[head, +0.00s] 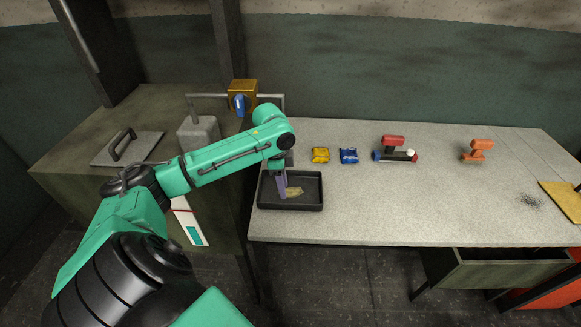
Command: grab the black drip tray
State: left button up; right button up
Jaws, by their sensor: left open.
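The black drip tray (306,206) lies flat near the left front corner of the grey worktop. It is a shallow rectangular tray with a raised rim. A small tan piece (294,192) lies inside it. My left gripper (283,196) points down over the left part of the tray, open. I cannot tell whether its fingertips touch the tray floor or the tan piece. The gripper and wrist hide part of the tray's left and back sides. My right gripper is not in view.
A yellow packet (320,155), a blue packet (348,156), a red-handled tool (394,150) and an orange object (477,151) stand along the worktop (420,205). A yellow box with a blue knob (241,97) sits behind my arm. The worktop right of the tray is clear.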

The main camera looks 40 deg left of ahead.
aim_at(289, 204)
pick_arm(q)
jog(key=f, duration=0.2)
jog(key=f+p, duration=0.1)
jog(key=f, duration=0.1)
jog(key=w+d+f+p, duration=0.1)
jog(key=f, duration=0.2)
jog(key=shift+w+f, duration=0.15)
jog(key=shift+f, duration=0.1)
grip_shut()
dwell(1.0)
